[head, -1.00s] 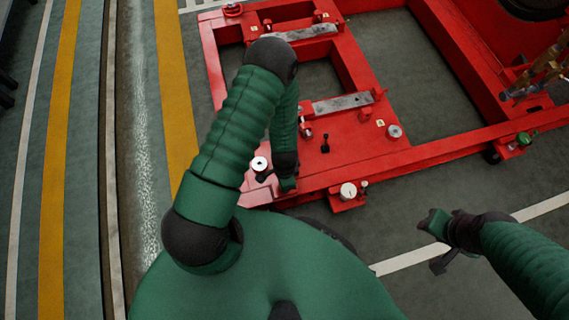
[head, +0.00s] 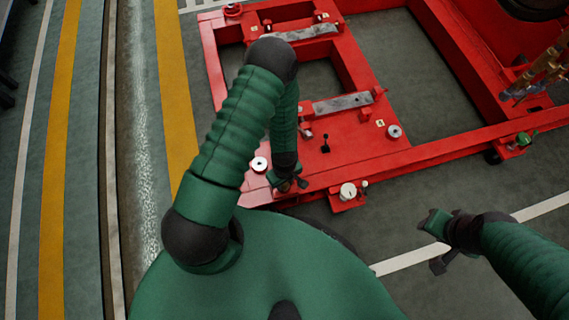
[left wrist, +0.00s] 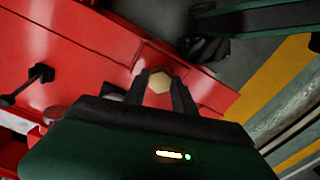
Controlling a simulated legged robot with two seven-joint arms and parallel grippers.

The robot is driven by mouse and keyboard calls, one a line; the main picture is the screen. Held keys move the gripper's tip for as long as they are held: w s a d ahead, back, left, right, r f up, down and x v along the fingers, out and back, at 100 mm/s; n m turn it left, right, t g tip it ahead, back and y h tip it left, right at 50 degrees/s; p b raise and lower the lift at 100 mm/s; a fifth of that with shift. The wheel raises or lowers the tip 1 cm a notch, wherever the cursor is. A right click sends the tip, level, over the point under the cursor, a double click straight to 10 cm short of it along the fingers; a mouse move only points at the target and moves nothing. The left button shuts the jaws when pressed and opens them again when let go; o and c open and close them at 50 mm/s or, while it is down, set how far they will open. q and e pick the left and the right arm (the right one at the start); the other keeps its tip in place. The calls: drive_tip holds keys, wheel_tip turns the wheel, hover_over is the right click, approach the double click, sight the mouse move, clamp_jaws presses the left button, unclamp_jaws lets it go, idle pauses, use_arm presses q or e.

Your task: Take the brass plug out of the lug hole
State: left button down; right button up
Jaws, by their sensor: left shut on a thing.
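My left gripper (head: 292,185) is low over the near corner of the red frame (head: 405,158). In the left wrist view its two dark fingers (left wrist: 160,92) are shut on the brass plug (left wrist: 160,82), whose pale brass six-sided head shows between them. The lug hole is hidden, so I cannot tell how far the plug sits in it. My right gripper (head: 438,240) is over the grey floor at the right, away from the frame.
A black-knobbed lever (head: 325,144) stands on the red plate, and it also shows in the left wrist view (left wrist: 38,75). White round caps (head: 259,164) (head: 348,190) sit near the frame's close edge. Brass-coloured pipework (head: 540,72) is at far right.

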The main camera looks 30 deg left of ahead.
use_arm(q)
drive_tip(key=n, duration=0.3)
drive_tip(key=shift+r, duration=0.1)
idle(0.5)
